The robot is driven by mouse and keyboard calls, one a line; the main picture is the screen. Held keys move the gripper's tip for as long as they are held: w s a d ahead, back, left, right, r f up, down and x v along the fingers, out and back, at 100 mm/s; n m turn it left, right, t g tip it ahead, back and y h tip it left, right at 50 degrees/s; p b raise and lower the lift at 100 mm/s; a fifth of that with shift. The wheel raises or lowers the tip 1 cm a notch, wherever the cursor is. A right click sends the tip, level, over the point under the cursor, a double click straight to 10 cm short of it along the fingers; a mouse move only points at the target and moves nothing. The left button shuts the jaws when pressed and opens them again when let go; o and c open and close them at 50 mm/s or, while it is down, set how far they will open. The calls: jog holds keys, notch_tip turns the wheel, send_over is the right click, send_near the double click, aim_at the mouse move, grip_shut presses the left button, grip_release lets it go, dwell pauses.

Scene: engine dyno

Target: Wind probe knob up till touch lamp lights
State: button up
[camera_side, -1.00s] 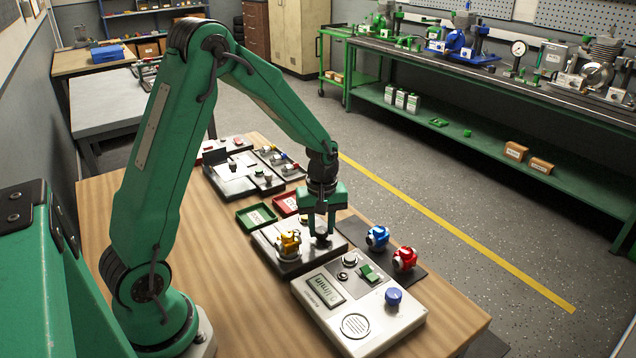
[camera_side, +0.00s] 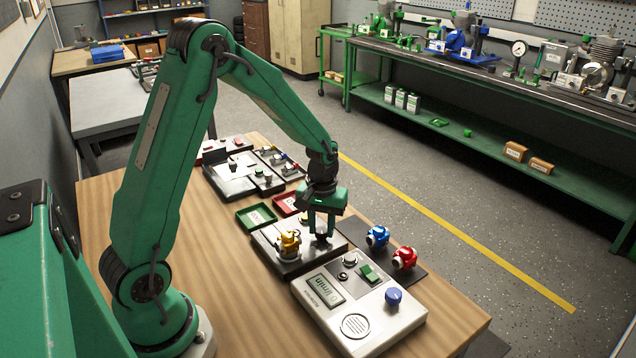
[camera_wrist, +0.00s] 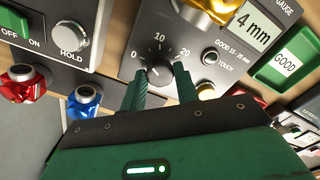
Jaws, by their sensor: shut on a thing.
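The gauge box (camera_side: 284,268) sits on the wooden bench under my gripper (camera_side: 321,232). In the wrist view, the grey gauge panel (camera_wrist: 135,42) has a dial marked 0, 10 and 20, and its display (camera_wrist: 250,25) reads 4 mm. The probe knob (camera_wrist: 158,72) is dark with a pale pointer mark, and it sits between my fingers (camera_wrist: 160,86). My gripper is shut on it, and the fingers hide part of its sides. The touch lamp (camera_wrist: 209,56) is a small round lens to the right of the dial and looks dark, unlit. Print beside it reads GOOD 15-20 mm.
A yellow part (camera_side: 288,243) stands on the gauge box beside my gripper. A pale box (camera_side: 355,326) with a display and a blue knob lies in front. Blue (camera_side: 377,237) and red (camera_side: 404,258) parts stand to the right. Green (camera_side: 257,217) and red trays lie behind.

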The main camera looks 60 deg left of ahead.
aim_at(321, 230)
jog(key=m, duration=0.5)
jog(key=shift+m, duration=2.6)
jog(key=o, duration=1)
jog(key=shift+c, duration=0.2)
jog(key=shift+r, duration=0.1)
jog(key=shift+r, duration=3.85)
